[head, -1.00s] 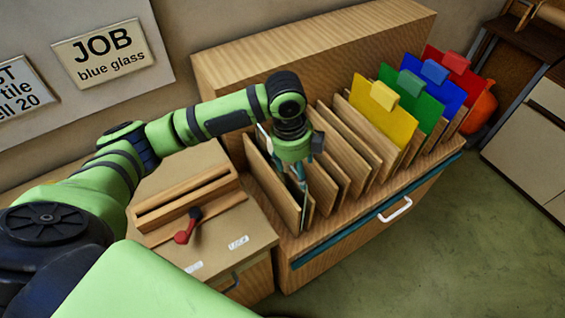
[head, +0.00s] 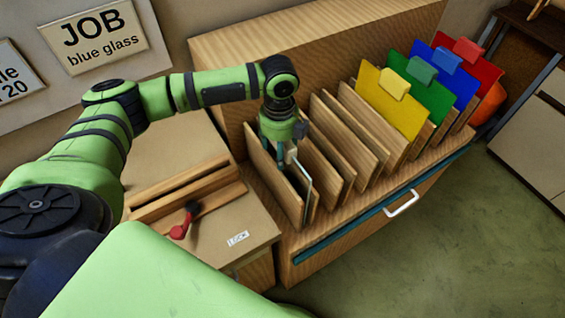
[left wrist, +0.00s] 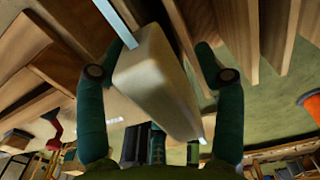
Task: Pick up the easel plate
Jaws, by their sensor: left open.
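The easel plate appears to be the clear pane (head: 304,178) standing in the leftmost slot of the wooden rack (head: 330,226). Only its pale edge shows in the head view. In the left wrist view a cream grip block (left wrist: 158,82) sits on the pane's pale edge (left wrist: 115,22). My left gripper (head: 288,155) points down over this slot. It is open, with one finger on each side of the cream block in the left wrist view (left wrist: 161,50); contact is not clear. The gripper hides the block in the head view. My right gripper is not in view.
Wooden dividers (head: 325,160) stand close to the right of the gripper. Yellow (head: 390,105), green (head: 425,92), blue (head: 445,72) and red (head: 480,68) sheets with tabs fill the slots farther right. A cabinet top with a red-handled tool (head: 182,228) lies left of the rack.

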